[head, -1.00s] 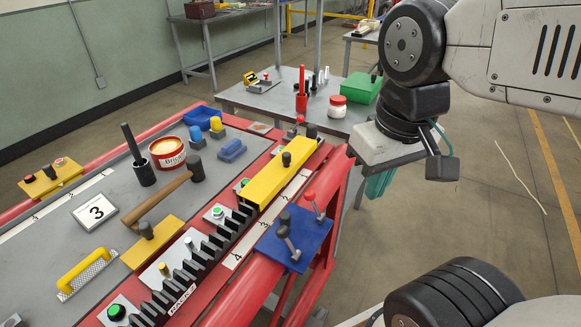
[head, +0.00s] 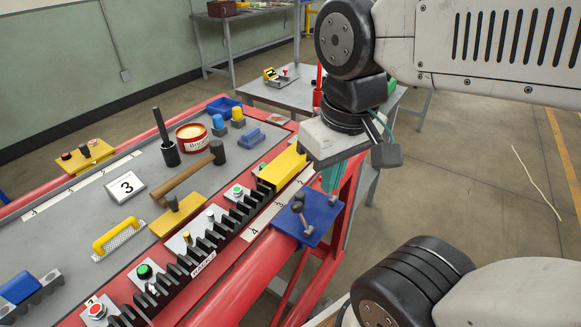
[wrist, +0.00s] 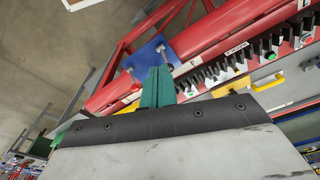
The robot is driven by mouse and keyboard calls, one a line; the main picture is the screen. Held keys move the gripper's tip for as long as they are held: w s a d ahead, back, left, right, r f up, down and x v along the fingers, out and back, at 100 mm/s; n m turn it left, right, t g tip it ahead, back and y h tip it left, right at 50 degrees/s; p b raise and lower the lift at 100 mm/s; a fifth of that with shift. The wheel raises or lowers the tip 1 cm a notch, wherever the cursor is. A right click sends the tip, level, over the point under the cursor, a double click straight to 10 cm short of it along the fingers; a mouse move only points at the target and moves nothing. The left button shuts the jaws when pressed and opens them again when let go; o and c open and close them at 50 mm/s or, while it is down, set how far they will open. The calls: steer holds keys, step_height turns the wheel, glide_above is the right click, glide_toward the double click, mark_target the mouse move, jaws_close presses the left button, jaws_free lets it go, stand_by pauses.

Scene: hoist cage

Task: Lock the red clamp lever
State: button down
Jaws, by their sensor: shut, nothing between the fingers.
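The blue clamp plate (head: 318,222) is fixed on the red rail and carries two small levers. One lever with a dark knob (head: 297,207) stands near its left side. The other lever's grey stem (head: 333,199) shows at the upper right; its red knob is hidden behind my wrist and gripper. My gripper (head: 332,177) has teal fingers, shut and empty, just beyond the plate in the picture. In the wrist view the closed fingers (wrist: 158,80) point toward the blue plate (wrist: 148,53), with lever stems on either side. I cannot tell whether they touch a lever.
A yellow block (head: 281,168) sits on the rail beside a black toothed rack (head: 237,216). A grey table (head: 262,92) stands behind.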

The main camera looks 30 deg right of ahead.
steer(key=shift+a, duration=0.2)
steer(key=w+d+f+m+g, duration=0.1)
steer(key=w+d+m+g, duration=0.1)
steer(key=w+d, duration=0.4)
steer(key=w+d+f+m+g, duration=0.1)
steer(key=w+d, duration=0.5)
steer(key=w, duration=1.1)
steer(key=m+g, duration=0.1)
steer(key=g, duration=0.1)
steer(key=shift+d+f+g, duration=0.3)
steer(key=shift+d+f, duration=0.05)
steer(key=shift+f, duration=0.05)
